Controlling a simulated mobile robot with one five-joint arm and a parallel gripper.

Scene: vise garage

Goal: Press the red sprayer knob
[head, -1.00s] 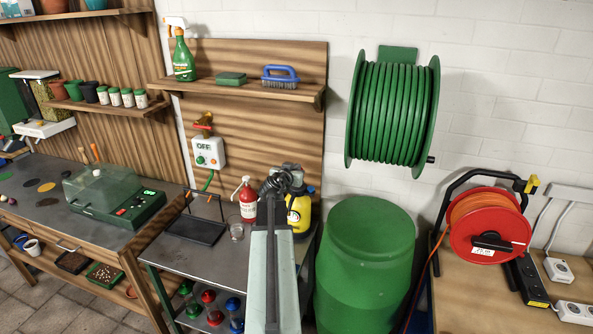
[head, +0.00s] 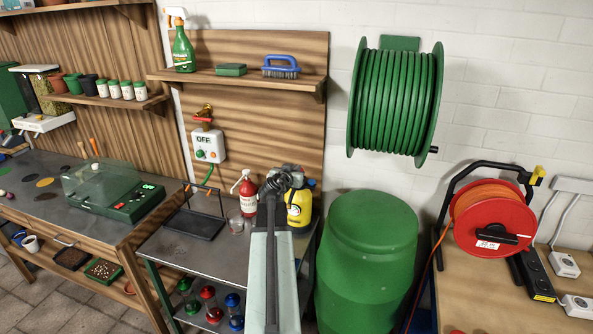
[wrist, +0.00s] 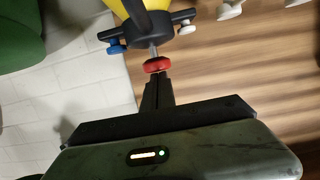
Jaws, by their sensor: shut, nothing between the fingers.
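The yellow sprayer (head: 301,212) stands on the grey metal bench, partly hidden behind my arm in the head view. In the wrist view its yellow body (wrist: 180,3) is at the top, with a black neck and a red knob (wrist: 157,65) on a thin stem. In the head view my gripper (head: 287,180) is in front of the sprayer and the knob is hidden.
A red pump bottle (head: 247,196) and a clear cup (head: 236,222) stand just left of the sprayer. A black tray stand (head: 195,223) is further left. A large green barrel (head: 366,260) stands close on the right. A shelf (head: 240,83) is above.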

